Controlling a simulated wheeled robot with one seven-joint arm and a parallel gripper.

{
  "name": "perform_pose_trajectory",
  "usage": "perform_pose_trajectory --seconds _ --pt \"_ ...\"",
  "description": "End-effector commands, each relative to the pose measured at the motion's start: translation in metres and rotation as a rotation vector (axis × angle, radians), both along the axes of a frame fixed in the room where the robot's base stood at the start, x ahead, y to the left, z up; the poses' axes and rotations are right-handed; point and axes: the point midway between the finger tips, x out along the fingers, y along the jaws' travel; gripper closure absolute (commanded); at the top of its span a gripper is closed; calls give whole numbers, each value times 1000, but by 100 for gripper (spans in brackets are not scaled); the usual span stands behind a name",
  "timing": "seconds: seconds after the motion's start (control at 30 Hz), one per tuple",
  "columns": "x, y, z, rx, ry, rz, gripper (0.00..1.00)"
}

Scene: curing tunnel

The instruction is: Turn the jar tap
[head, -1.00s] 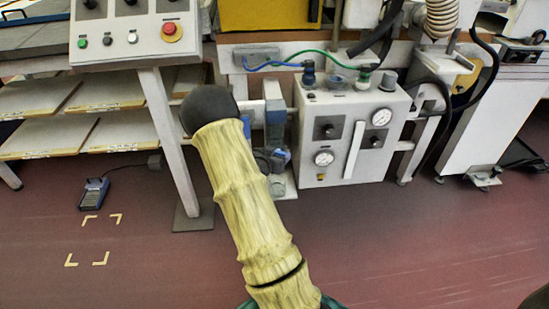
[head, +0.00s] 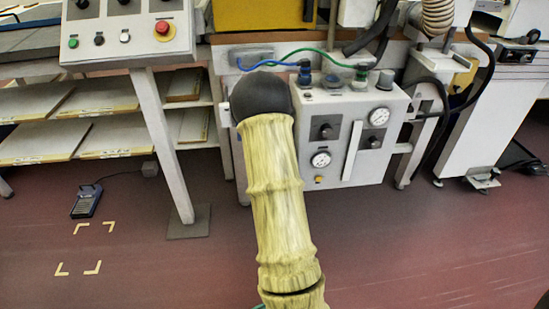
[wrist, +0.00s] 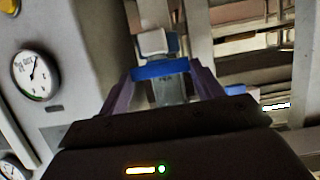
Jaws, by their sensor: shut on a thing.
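In the wrist view the blue jar tap (wrist: 160,69) lies across between the two purple fingers of my gripper (wrist: 163,74). The fingers are shut on it, one at each end. A greyish translucent part, perhaps the jar (wrist: 171,91), shows between the fingers next to the blue piece. A pale block (wrist: 152,42) shows just beyond it. In the head view my arm hides the jar, the tap and my gripper.
A white panel box (head: 345,130) with gauges stands right of my arm; a gauge (wrist: 36,76) is at left in the wrist view. A control panel (head: 125,35) and shelves (head: 75,135) are at left.

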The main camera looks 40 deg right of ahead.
Motion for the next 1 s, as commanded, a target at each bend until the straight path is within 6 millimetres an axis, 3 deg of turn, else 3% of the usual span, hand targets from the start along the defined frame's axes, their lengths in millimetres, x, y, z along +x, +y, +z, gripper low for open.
perform_pose_trajectory --seconds 0.43,0.47,0.57,1.0 --pt "0 -1 1 -2 -2 11 57" --pt "0 -1 1 -2 -2 11 31" --pt "0 -1 1 -2 -2 11 13" --pt "-3 4 5 0 -1 9 13"
